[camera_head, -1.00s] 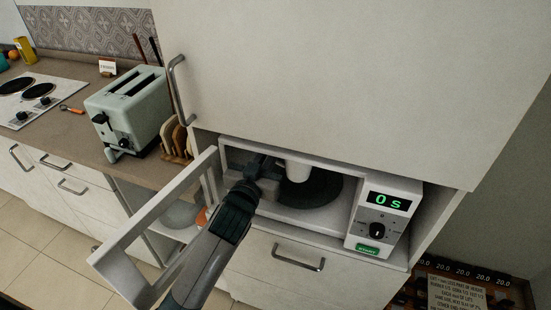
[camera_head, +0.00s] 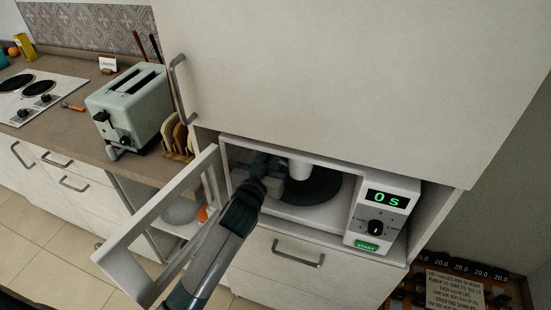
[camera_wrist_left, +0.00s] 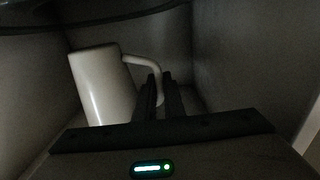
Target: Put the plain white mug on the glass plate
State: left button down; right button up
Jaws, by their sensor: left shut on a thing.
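The plain white mug (camera_head: 299,168) is inside the open microwave, in front of or over the dark round glass plate (camera_head: 322,188) in the head view. I cannot tell whether its base touches the plate. My left gripper (camera_head: 280,171) reaches in from the left and is shut on the mug's handle. In the left wrist view the mug (camera_wrist_left: 102,88) is at the left of the closed fingers (camera_wrist_left: 161,92), which are at its handle. A dark curved edge, likely the plate (camera_wrist_left: 75,24), crosses the top. My right gripper is not in view.
The microwave door (camera_head: 150,235) stands open to the left, close beside my left arm. The control panel (camera_head: 380,221) is on the right, reading 0 s. A toaster (camera_head: 130,105) and a bread rack (camera_head: 178,142) stand on the counter at left. A cabinet is above.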

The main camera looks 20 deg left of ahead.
pick_arm(q)
notch_tip(320, 180, down, 3)
jog(key=shift+r, duration=0.2)
jog(key=shift+w+f+p, duration=0.15)
jog(key=shift+f+p, duration=0.25)
jog(key=shift+p, duration=0.1)
jog(key=shift+f, duration=0.15)
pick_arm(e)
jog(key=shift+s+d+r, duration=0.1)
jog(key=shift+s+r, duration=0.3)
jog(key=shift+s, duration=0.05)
pick_arm(q)
jog(key=shift+f, duration=0.1)
jog(key=c, duration=1.8)
grip_release()
jog(key=shift+f, duration=0.1)
jog(key=shift+c, duration=0.2)
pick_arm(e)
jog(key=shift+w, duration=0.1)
